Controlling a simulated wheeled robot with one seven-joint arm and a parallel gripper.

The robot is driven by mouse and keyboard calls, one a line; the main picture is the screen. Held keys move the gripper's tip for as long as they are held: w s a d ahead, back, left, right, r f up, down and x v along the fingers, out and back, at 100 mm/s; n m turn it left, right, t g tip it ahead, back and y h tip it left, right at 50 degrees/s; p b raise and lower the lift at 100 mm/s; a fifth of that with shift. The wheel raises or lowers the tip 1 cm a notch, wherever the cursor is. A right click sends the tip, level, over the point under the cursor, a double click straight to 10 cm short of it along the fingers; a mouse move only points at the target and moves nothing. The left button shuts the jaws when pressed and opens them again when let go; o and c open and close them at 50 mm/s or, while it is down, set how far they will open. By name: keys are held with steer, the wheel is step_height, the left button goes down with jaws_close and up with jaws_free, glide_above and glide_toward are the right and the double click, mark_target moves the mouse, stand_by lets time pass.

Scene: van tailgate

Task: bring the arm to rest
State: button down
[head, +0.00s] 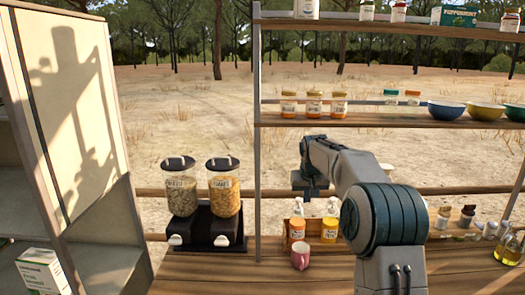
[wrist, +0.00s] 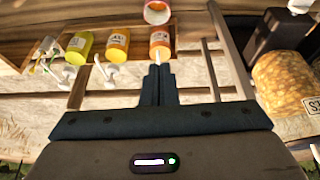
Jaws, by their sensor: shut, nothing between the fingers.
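My arm (head: 385,215) rises from the lower right in the head view and bends over to the left. My gripper (head: 308,190) hangs in front of the rack, above the pump bottles and left of the arm's elbow. In the wrist view the two fingers of my gripper (wrist: 158,82) lie together with nothing between them. An orange bottle (wrist: 160,42) shows just beyond the fingertips; I cannot tell the gap.
Two cereal dispensers (head: 203,205) stand left of my gripper. A pink mug (head: 299,256) and pump bottles (head: 329,228) stand below it. A shelf (head: 380,121) with jars and bowls runs behind. The wooden counter (head: 215,272) is clear at front left.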

steer(key=s+r+b, duration=0.3)
steer(key=s, duration=1.8)
steer(key=s+f+b, duration=0.1)
steer(key=s+f, duration=0.4)
steer(key=s, duration=0.6)
steer(key=s+f+b, duration=0.1)
steer(key=s+f, duration=0.4)
steer(key=s, duration=0.7)
steer(key=shift+s+d+g, duration=0.2)
steer(key=shift+d+g, duration=0.1)
steer(key=shift+d, duration=0.1)
